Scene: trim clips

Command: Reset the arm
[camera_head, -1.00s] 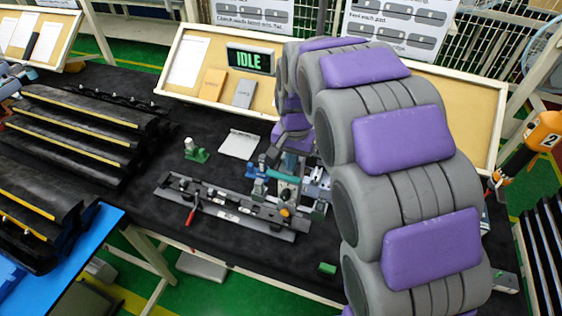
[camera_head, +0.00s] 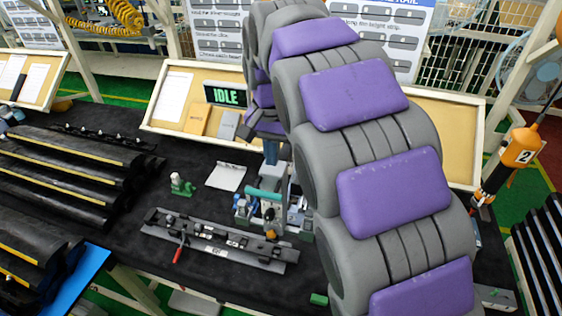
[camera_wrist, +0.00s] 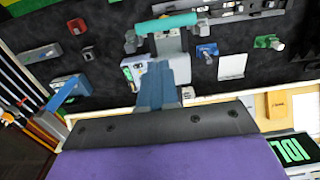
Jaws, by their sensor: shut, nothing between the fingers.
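My gripper (camera_head: 270,152) hangs at the end of my grey and purple arm, above and behind the fixture with the teal handle (camera_head: 266,197). In the wrist view, its blue fingers (camera_wrist: 164,70) are together with nothing between them. They point toward the black bench, and the teal-handled fixture (camera_wrist: 165,24) lies beyond their tips. My arm hides part of the bench's right side in the head view.
A long dark rail fixture (camera_head: 215,240) with a red lever lies on the black bench. A green clamp (camera_head: 181,185) and a pale plate (camera_head: 225,176) lie behind it. Black trim parts (camera_head: 60,170) fill the left. An IDLE display (camera_head: 226,97) stands against the back board.

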